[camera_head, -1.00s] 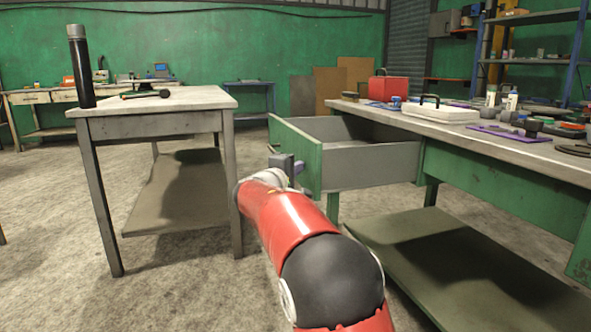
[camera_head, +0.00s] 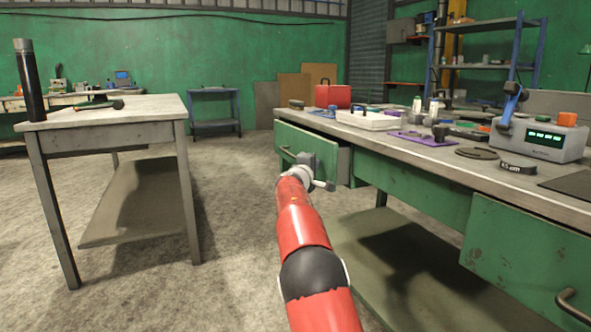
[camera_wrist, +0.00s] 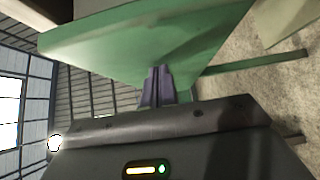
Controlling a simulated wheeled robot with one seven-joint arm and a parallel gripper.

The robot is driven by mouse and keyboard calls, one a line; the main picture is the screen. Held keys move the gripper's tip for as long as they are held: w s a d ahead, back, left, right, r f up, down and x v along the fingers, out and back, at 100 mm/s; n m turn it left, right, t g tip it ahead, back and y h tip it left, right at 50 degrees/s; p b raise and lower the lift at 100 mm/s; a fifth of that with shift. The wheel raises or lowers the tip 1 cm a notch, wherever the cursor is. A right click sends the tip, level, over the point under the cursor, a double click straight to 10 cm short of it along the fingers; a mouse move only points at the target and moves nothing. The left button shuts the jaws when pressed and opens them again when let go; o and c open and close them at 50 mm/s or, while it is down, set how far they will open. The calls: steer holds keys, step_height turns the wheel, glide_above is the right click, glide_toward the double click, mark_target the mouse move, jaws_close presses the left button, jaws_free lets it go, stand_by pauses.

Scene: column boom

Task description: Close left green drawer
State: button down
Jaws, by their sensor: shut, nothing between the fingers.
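The left green drawer (camera_head: 298,145) is at the far end of the right-hand workbench and sticks out a short way. My gripper (camera_head: 318,172) is at the lower part of the drawer front in the head view, partly hidden by my wrist. In the wrist view, my gripper (camera_wrist: 158,82) has its dark fingers together, pointing at a green panel (camera_wrist: 150,45), with nothing between them. I cannot tell whether the tips touch the panel.
The workbench top (camera_head: 440,148) holds a red case (camera_head: 332,96), a white case (camera_head: 367,119) and a grey device with a display (camera_head: 541,138). A second green drawer (camera_head: 528,262) is at the near right. A table (camera_head: 100,112) stands left, with open floor between.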

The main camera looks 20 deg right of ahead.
mark_target(329, 164)
steer(key=shift+w+d, duration=0.2)
steer(key=shift+d, duration=1.1)
steer(key=shift+w+d, duration=0.15)
steer(key=shift+d, duration=1.1)
steer(key=shift+d, duration=0.1)
